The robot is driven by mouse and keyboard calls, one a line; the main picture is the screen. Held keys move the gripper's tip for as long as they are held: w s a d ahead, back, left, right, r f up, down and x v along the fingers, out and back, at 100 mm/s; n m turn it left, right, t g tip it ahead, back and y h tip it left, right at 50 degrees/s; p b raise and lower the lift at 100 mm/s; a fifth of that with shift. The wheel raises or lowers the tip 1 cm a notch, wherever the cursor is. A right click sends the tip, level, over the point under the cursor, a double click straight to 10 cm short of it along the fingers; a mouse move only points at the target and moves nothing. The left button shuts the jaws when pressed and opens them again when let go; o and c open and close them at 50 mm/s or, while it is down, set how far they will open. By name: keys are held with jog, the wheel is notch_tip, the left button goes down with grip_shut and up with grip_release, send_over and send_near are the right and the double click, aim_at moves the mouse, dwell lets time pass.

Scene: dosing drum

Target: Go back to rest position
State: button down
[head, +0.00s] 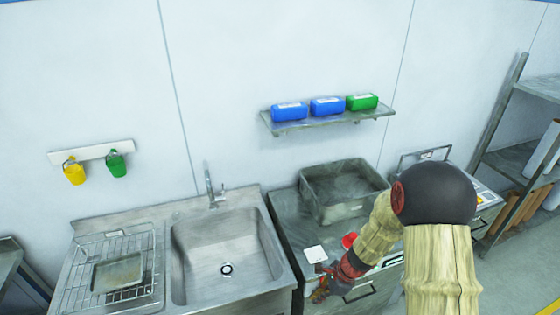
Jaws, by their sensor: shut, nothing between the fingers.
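My arm reaches in from the right of the head view, bent, in a cream sleeve with a dark joint. My gripper (320,292) is at its lower end, small and partly hidden by my wrist. It is shut and appears empty. It is by the front edge of the steel counter (290,222), right of the sink. A small white square item (316,254) shows just above it. A red round item (350,240) is beside my forearm, partly hidden.
A grey metal bin (318,208) stands at the counter's back. The sink (222,262) and a wire rack (75,282) with a tray are left. Blue (289,112) and green (362,102) containers sit on a wall shelf (325,122). Metal shelving (515,160) stands right.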

jog(key=s+d+r+n+t+h+b, duration=0.2)
jog(key=s+d+r+n+b, duration=0.1)
jog(key=s+r+n+b, duration=0.5)
jog(key=s+d+r+n+t+h+b, duration=0.2)
jog(key=s+d+r+n+t+b, duration=0.1)
jog(key=s+r+n+b, duration=0.4)
jog(key=s+n+b, duration=0.3)
jog(key=s+b, duration=0.3)
jog(key=shift+r+n+b, duration=0.3)
jog(key=shift+r+b, duration=0.05)
jog(key=shift+b, duration=0.05)
jog(key=shift+s+d, duration=0.1)
jog(key=shift+s, duration=0.05)
